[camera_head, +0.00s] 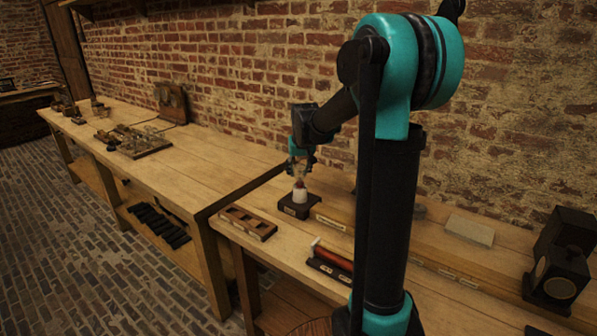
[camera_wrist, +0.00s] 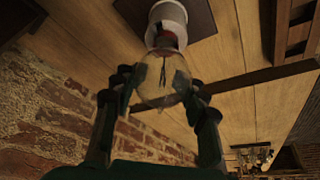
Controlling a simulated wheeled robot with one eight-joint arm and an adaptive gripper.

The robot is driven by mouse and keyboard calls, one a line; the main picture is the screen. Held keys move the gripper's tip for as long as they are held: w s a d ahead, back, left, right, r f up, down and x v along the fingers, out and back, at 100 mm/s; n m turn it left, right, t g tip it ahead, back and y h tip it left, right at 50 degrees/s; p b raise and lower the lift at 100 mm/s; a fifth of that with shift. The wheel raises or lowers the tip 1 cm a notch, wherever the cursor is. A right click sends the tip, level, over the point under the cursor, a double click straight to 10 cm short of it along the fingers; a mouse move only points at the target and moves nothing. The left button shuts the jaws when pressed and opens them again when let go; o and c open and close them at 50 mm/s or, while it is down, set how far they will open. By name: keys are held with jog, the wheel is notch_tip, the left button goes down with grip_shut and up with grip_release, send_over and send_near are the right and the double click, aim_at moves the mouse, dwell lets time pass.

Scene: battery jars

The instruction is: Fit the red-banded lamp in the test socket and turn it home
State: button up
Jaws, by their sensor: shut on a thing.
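The red-banded lamp (camera_wrist: 160,88) has a clear glass bulb and a red band at its neck. My gripper (camera_wrist: 162,82) is shut on the glass, one finger on each side. The test socket, a white cup (camera_wrist: 168,13) on a dark base (camera_wrist: 198,14), lies straight beyond the lamp's neck. The red band shows at the cup's mouth; how deep the neck sits is hidden. In the head view my gripper (camera_head: 300,162) points down over the white cup (camera_head: 299,196) on its dark base (camera_head: 290,209), with the lamp (camera_head: 299,181) between them, roughly upright.
A wooden rack (camera_head: 247,222) with empty-looking compartments stands left of the socket. A dark tray with a red cylinder (camera_head: 332,258) lies in front. A grey slab (camera_head: 470,230) and a black lamp housing (camera_head: 562,262) stand to the right. The brick wall is behind.

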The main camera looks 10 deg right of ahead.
jog(key=m, duration=0.2)
jog(key=m+h, duration=0.1)
jog(key=m, duration=0.1)
jog(key=d+m+h, duration=0.1)
jog(key=m, duration=0.1)
jog(key=shift+s+g, duration=0.1)
jog(key=shift+g, duration=0.2)
jog(key=shift+m+h, duration=0.3)
jog(key=shift+m, duration=0.1)
jog(key=m, duration=0.1)
jog(key=m+g+h, duration=0.1)
jog(key=m, duration=0.3)
jog(key=shift+s+d+g, duration=0.2)
jog(key=shift+s+g, duration=0.05)
jog(key=shift+g, duration=0.05)
jog(key=o, duration=1.3)
